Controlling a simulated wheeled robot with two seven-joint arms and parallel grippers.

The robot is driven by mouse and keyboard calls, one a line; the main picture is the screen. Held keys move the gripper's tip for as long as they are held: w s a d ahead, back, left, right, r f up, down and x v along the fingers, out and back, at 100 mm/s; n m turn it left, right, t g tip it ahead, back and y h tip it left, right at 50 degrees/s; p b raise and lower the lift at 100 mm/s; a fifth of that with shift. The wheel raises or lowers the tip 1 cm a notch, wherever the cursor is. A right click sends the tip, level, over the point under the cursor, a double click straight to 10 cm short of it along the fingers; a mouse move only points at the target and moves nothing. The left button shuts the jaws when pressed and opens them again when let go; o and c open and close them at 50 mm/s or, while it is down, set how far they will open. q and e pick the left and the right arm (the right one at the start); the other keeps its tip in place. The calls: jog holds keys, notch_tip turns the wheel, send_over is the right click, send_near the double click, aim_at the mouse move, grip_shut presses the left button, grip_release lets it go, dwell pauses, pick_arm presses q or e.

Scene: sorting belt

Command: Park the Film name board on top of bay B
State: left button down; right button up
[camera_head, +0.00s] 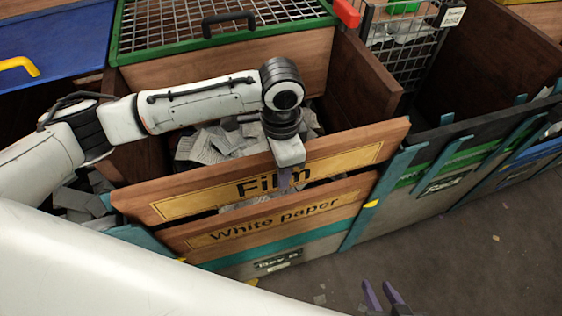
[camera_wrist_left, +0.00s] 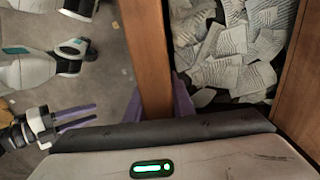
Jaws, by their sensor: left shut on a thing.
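The Film name board (camera_head: 190,203) is a long brown plank with a yellow label, upright above the front of bay B (camera_head: 235,264). My left gripper (camera_head: 285,180) is shut on its top edge near the middle. In the left wrist view its purple fingers (camera_wrist_left: 160,102) lie on both sides of the brown board (camera_wrist_left: 150,62). Below it the White paper board (camera_head: 215,237) sits in the bay front, with a gap showing between the two boards. Whether the Film board touches the teal side posts, I cannot tell. My right gripper (camera_head: 383,296) is open and empty, low in front of the bay.
Grey paper scraps (camera_head: 215,145) fill the bay behind the boards. A green-framed mesh lid (camera_head: 175,30) stands behind. A neighbouring bay with teal posts (camera_head: 445,150) is to the right. The dark floor (camera_head: 460,255) in front is mostly clear.

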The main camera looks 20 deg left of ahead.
pick_arm(q)
notch_tip(320, 180, down, 6)
jog(key=shift+d+r+b, duration=0.1)
jog(key=shift+b, duration=0.7)
jog(key=shift+f, duration=0.35)
jog(key=shift+f, duration=0.15)
jog(key=shift+f, duration=0.6)
jog(key=c, duration=1.4)
grip_release()
jog(key=shift+c, duration=0.2)
jog(key=shift+s+f, duration=0.1)
notch_tip(320, 180, up, 11)
jog(key=shift+f, duration=0.2)
